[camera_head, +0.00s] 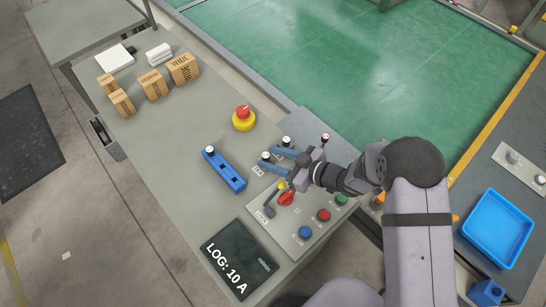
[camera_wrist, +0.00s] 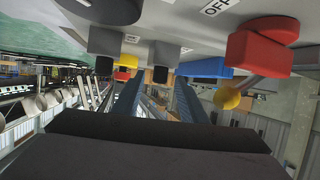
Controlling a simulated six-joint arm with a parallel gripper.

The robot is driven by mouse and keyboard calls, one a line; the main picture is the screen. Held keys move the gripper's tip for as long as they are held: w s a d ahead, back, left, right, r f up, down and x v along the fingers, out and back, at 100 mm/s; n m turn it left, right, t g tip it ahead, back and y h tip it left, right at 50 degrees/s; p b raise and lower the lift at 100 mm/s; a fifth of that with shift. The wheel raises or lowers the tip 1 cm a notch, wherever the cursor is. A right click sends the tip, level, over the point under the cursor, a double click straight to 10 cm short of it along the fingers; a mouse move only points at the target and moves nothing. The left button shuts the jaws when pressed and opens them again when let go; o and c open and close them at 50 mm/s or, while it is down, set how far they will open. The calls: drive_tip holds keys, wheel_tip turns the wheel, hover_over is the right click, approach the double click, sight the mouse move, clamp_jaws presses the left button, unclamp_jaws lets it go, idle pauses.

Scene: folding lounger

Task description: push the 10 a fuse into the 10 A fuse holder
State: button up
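A blue block (camera_head: 228,172) with a row of slots lies on the grey bench. A small white-topped piece (camera_head: 209,151) stands at its far left end. Two more dark pieces with white tops stand near my gripper, one behind it (camera_head: 285,141) and one by its fingertips. My gripper (camera_head: 267,159) points left, low over the bench.
A screen (camera_head: 239,262) reads "LOG: 10 A". A red and yellow stop button (camera_head: 243,117) stands behind the block. Cardboard boxes (camera_head: 151,84) are farther back.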

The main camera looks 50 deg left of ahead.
drive_tip(key=shift+w+d+r, duration=0.15)
drive_tip(key=shift+w+d, duration=0.05)
drive_tip(key=shift+d, duration=0.35)
drive_tip(key=shift+b+v, duration=1.05)
drive_tip(key=shift+v, duration=2.05)
